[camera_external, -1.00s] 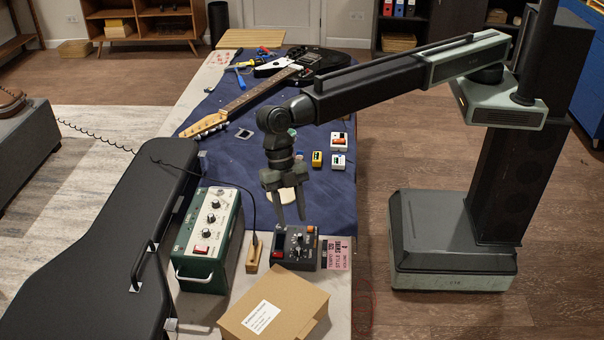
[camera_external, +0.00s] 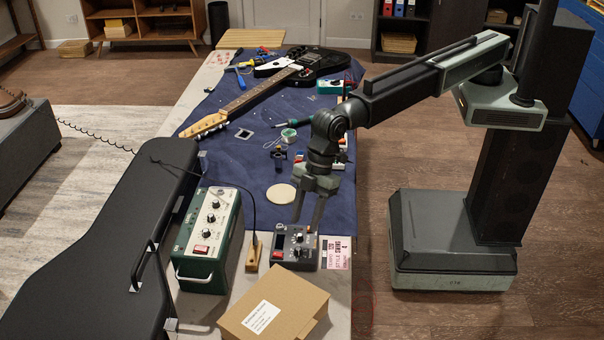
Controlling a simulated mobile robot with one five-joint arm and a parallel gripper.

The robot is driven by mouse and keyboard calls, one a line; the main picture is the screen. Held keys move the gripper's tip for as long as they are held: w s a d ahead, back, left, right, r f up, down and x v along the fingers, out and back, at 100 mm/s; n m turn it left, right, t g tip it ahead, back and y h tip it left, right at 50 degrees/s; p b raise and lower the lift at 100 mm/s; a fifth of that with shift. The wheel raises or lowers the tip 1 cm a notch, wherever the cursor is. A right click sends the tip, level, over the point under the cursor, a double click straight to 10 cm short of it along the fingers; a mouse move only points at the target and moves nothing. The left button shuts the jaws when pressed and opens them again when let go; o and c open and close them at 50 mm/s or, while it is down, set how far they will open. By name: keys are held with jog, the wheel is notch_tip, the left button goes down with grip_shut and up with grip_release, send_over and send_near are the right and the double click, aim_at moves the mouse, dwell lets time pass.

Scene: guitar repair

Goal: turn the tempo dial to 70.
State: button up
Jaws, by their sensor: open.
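A small dark control box (camera_external: 284,256) with several knobs and a red button stands on the near end of the bench. The tempo dial cannot be told apart from its other knobs at this size.
A green amplifier (camera_external: 207,240) stands left of the box, with a small wooden block (camera_external: 254,255) between. A cardboard box (camera_external: 290,300) lies in front. A round pale disc (camera_external: 281,196) and an electric guitar (camera_external: 250,96) lie on the blue mat (camera_external: 236,175) behind.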

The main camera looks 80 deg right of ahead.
aim_at(298, 249)
jog(key=b+x, duration=0.6)
jog(key=x, duration=0.1)
jog(key=shift+f+b, duration=0.3)
jog(key=shift+f, duration=0.1)
jog(key=shift+r, duration=0.15)
jog(key=shift+c, duration=0.3)
grip_shut()
